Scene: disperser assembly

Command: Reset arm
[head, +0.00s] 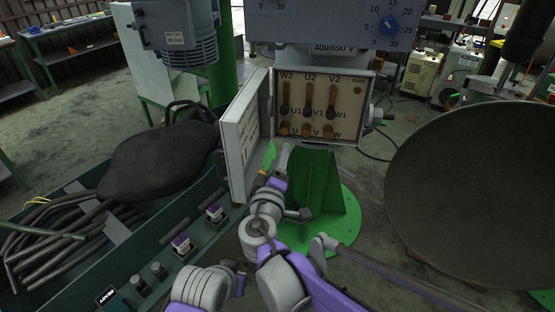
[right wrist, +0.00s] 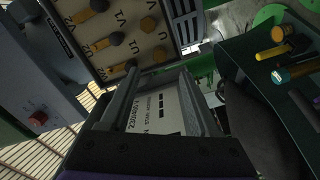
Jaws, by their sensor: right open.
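My right gripper (head: 276,162) is at the end of the purple and grey arm in the lower middle of the head view, just below the terminal box (head: 323,70). In the right wrist view its two dark fingers (right wrist: 160,78) stand apart, with a gap between them. A printed label (right wrist: 158,108) shows through the gap. I see nothing held. The box's lid (head: 238,150) hangs open to the left, close to the gripper; I cannot tell whether they touch. My left gripper is not in view.
The box holds several brass terminals marked W2, U2, V2, U1, V1, W1, also seen in the wrist view (right wrist: 120,38). A green bracket (head: 316,190) stands below it. A green tray (head: 65,265) with dark hoses lies left, a large dark disc (head: 475,190) right.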

